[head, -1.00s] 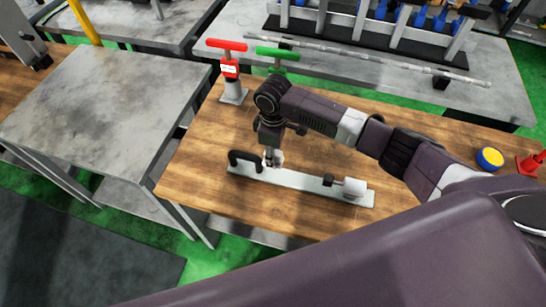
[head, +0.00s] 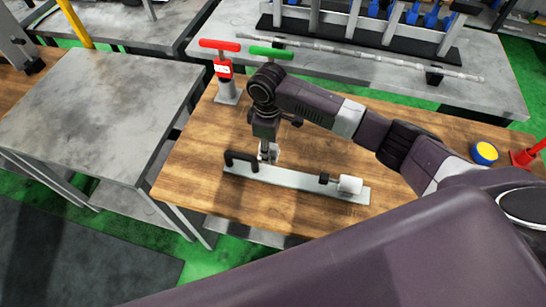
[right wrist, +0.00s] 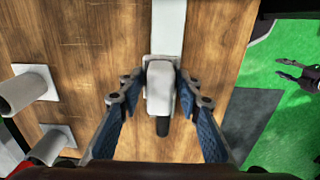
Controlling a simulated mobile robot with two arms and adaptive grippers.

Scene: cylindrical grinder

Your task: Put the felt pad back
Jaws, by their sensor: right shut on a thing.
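Red-handled (head: 220,70) and green-handled (head: 270,52) tools stand behind the gripper. A blue-yellow disc (head: 484,153) sits at the right. The wooden bench (head: 195,165) is clear left of the bar.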

